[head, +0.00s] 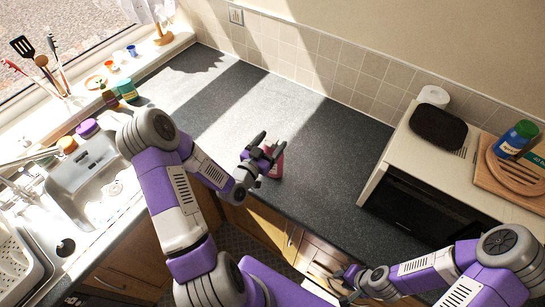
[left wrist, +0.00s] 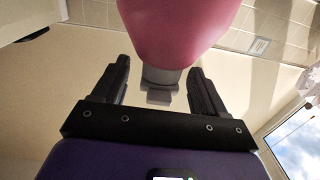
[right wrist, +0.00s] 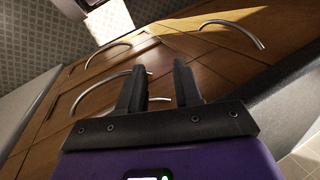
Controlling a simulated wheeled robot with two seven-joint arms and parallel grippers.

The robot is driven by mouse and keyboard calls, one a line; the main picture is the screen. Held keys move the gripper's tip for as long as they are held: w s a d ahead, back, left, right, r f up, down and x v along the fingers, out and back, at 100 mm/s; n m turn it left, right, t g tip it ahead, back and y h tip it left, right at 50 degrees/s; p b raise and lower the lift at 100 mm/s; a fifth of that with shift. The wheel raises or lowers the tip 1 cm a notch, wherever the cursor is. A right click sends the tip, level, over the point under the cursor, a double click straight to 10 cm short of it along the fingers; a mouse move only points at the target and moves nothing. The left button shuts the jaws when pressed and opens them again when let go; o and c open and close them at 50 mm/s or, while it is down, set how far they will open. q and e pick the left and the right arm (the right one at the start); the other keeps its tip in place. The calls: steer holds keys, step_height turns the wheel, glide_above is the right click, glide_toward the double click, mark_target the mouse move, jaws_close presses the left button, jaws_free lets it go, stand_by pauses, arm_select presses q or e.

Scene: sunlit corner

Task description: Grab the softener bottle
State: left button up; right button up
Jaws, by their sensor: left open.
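The softener bottle is pink (head: 275,160) with a grey cap and stands on the dark countertop near its front edge. My left gripper (head: 262,150) is at the bottle, its fingers open and partly covering it in the head view. In the left wrist view the pink body (left wrist: 178,30) and its grey cap (left wrist: 160,78) show large. The cap lies between the two spread fingers (left wrist: 158,85), with a gap on both sides. My right gripper (head: 348,280) is low in front of the cabinets. Its fingers (right wrist: 160,88) are apart, with nothing between them in the right wrist view.
A microwave (head: 410,200) stands to the right, with a black item (head: 438,127), a wooden board (head: 508,178) and a blue jar (head: 516,138) on top. A sink (head: 85,180) and small bottles are at the left. The countertop (head: 310,130) behind the bottle is clear.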

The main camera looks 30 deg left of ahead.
arm_select(q)
steer(key=shift+w, duration=1.4)
jaws_close()
